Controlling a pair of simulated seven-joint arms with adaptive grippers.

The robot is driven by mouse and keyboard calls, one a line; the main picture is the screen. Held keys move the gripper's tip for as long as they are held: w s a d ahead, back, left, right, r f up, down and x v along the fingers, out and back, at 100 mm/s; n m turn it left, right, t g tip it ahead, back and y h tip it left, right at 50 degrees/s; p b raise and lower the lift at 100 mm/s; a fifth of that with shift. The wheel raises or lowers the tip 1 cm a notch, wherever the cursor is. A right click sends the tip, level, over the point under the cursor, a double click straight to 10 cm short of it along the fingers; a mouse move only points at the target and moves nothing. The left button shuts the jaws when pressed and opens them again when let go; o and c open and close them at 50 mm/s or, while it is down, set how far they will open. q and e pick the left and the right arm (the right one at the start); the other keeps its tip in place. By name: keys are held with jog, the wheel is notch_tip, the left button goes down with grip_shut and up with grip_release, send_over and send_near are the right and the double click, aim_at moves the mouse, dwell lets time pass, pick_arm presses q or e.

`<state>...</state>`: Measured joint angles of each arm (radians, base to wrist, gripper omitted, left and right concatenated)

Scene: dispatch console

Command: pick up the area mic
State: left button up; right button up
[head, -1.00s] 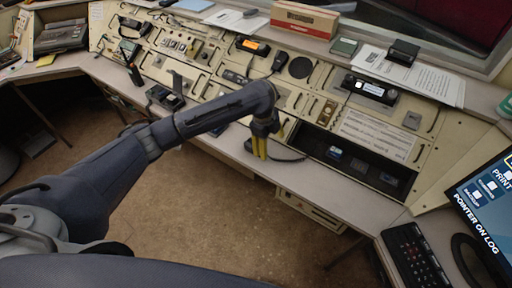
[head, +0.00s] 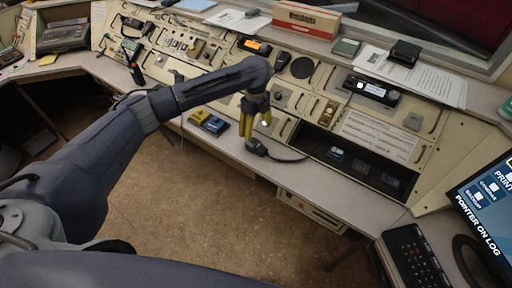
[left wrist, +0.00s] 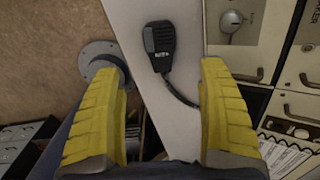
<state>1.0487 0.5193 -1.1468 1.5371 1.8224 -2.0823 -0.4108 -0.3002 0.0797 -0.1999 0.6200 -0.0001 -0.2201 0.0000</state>
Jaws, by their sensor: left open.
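The area mic is a black hand microphone (head: 257,148) with a cord, lying on the pale front ledge of the console. In the left wrist view the mic (left wrist: 160,45) shows its grilled face, and its cord curves toward the right finger. My left gripper (head: 254,128) has yellow fingers pointing down, just above and behind the mic in the head view. In the left wrist view the fingers (left wrist: 158,68) are spread wide, with the mic ahead of and between their tips. Nothing is between the fingers. My right gripper is not in view.
A yellow item (head: 199,116) and a blue item (head: 214,125) lie on the ledge left of the mic. A recessed dark tray (head: 360,165) is to its right. A keyboard (head: 415,257) and a monitor (head: 488,205) stand at the lower right. The ledge drops to open floor (head: 190,205).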

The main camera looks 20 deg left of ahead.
aim_at(256, 145)
pick_arm(q)
jog(key=shift+f, duration=5.65)
jog(key=c, duration=1.4)
